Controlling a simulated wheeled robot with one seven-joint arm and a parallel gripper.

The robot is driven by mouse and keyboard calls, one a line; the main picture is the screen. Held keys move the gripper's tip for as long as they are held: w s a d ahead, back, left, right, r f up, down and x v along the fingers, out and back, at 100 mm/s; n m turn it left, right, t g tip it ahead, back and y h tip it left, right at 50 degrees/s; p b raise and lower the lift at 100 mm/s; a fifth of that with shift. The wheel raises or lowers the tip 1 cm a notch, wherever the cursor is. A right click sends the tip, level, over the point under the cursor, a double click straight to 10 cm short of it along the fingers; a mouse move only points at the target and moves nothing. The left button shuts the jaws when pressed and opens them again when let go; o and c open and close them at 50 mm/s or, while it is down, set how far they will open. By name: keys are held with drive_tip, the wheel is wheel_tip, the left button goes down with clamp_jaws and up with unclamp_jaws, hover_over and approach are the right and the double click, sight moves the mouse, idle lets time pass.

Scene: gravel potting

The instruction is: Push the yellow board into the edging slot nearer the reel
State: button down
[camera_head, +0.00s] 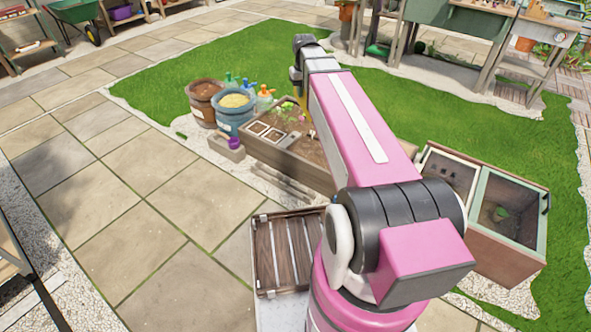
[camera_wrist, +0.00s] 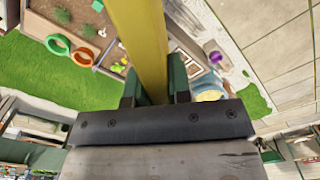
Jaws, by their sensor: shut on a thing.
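The yellow board (camera_wrist: 143,40) runs from between my gripper's dark green fingers (camera_wrist: 154,92) out past the top edge of the wrist view. My gripper is shut on it. The board's far end is out of that view. In the head view my pink arm hides most of the gripper and board. The edging slots and the reel cannot be made out in either view.
A wooden planter (camera_head: 285,155) with soil and seedlings stands under my arm. Brown (camera_head: 203,105) and blue (camera_head: 233,110) tubs and spray bottles stand left of it. A cold frame (camera_head: 490,205) stands right.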

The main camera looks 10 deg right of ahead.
drive_tip(key=w+f+n, duration=0.2)
drive_tip(key=w+f, duration=0.2)
drive_tip(key=f, duration=0.9)
drive_tip(key=w+f+n, duration=0.2)
drive_tip(key=w+f, duration=0.3)
drive_tip(key=f, duration=0.9)
drive_tip(key=w+f+n, duration=0.2)
drive_tip(key=w+f, duration=0.2)
drive_tip(key=f, duration=0.9)
wheel_tip(320, 180, down, 21)
drive_tip(key=s+n, duration=0.1)
drive_tip(key=shift+r, duration=0.2)
drive_tip(key=shift+f, duration=3)
drive_tip(key=c, duration=1.5)
unclamp_jaws()
drive_tip(key=o, duration=0.5)
drive_tip(key=shift+s, duration=0.1)
drive_tip(key=shift+o, duration=0.2)
